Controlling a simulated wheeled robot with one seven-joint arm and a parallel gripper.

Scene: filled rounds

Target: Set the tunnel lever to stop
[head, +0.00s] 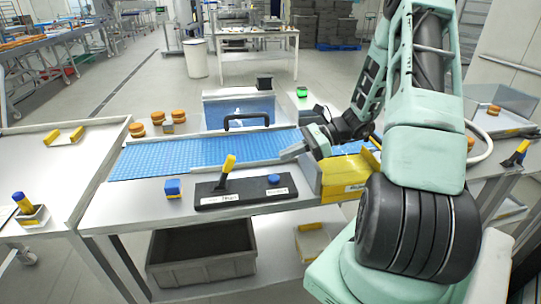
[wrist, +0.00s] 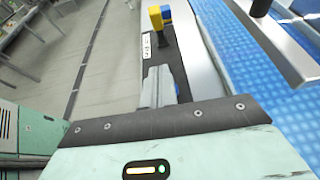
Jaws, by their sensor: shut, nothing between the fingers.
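The lever (head: 228,165) has a yellow grip on a dark stem and rises from a black base plate (head: 248,194) at the table's front. Its grip tilts to the right in the head view. The plate carries pale labels, too small to read surely, and a round blue knob (head: 273,180). My gripper (head: 288,154) is shut and empty, above and to the right of the lever, apart from it. In the wrist view my gripper (wrist: 160,86) points along the plate toward the yellow lever grip (wrist: 155,18).
Brown rounds (head: 158,117) sit at the back left.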

